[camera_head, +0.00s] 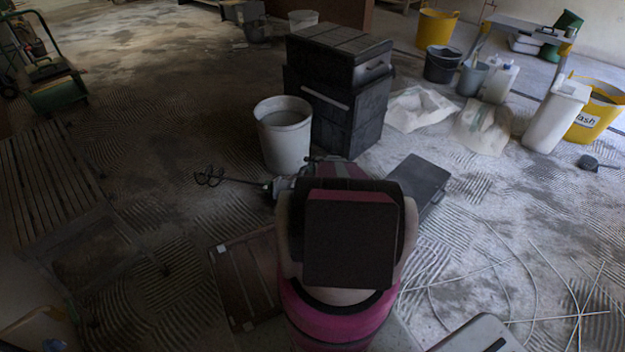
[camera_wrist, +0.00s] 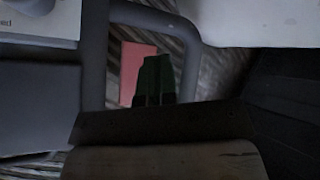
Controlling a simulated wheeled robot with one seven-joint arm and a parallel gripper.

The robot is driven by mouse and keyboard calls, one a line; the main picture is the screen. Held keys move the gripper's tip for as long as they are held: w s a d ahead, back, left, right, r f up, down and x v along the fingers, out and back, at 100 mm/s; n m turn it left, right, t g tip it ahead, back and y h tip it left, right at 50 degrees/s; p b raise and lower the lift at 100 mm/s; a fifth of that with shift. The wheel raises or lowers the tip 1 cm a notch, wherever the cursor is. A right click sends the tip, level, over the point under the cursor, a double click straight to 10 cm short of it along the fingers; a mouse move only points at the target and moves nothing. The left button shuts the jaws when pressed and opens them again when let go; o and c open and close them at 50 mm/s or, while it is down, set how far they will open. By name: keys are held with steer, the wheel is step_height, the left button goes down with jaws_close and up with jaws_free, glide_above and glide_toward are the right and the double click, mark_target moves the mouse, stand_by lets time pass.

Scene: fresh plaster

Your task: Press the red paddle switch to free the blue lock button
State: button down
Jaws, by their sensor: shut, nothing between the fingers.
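The red paddle switch (camera_wrist: 132,66) shows in the wrist view as a flat, dull red strip inside a grey loop-shaped handle frame (camera_wrist: 190,40). My gripper (camera_wrist: 156,58) is shut and empty, its dark green fingers side by side. The fingers overlap the right and lower part of the red paddle in the picture; I cannot tell whether they touch it. I do not see the blue lock button in either view. In the head view, a mixer with a wire whisk (camera_head: 209,177) lies partly hidden behind my arm, and my gripper is hidden there.
A white bucket (camera_head: 284,140) and a stack of black cases (camera_head: 340,100) stand just beyond the mixer. A dark flat case (camera_head: 420,180) lies at right. Loose rods (camera_head: 530,285) lie on the ridged floor. A slatted pallet (camera_head: 45,180) is at left.

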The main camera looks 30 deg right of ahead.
steer(key=shift+r, duration=1.2)
steer(key=s+a+r+n+g, duration=0.2)
steer(key=s+a+r+n, duration=0.25)
steer(key=a+r, duration=0.6)
steer(key=s+a+r+n+g, duration=0.2)
steer(key=s+a+r+n, duration=0.3)
steer(key=a+r, duration=0.55)
steer(key=s+a+r+n+g+h, duration=0.3)
steer(key=s+a+r+n, duration=0.8)
steer(key=s+a+r, duration=0.4)
steer(key=s+r+h, duration=0.1)
steer(key=s, duration=0.3)
steer(key=shift+a+r+g+h, duration=0.25)
steer(key=shift+r+g+h, duration=0.15)
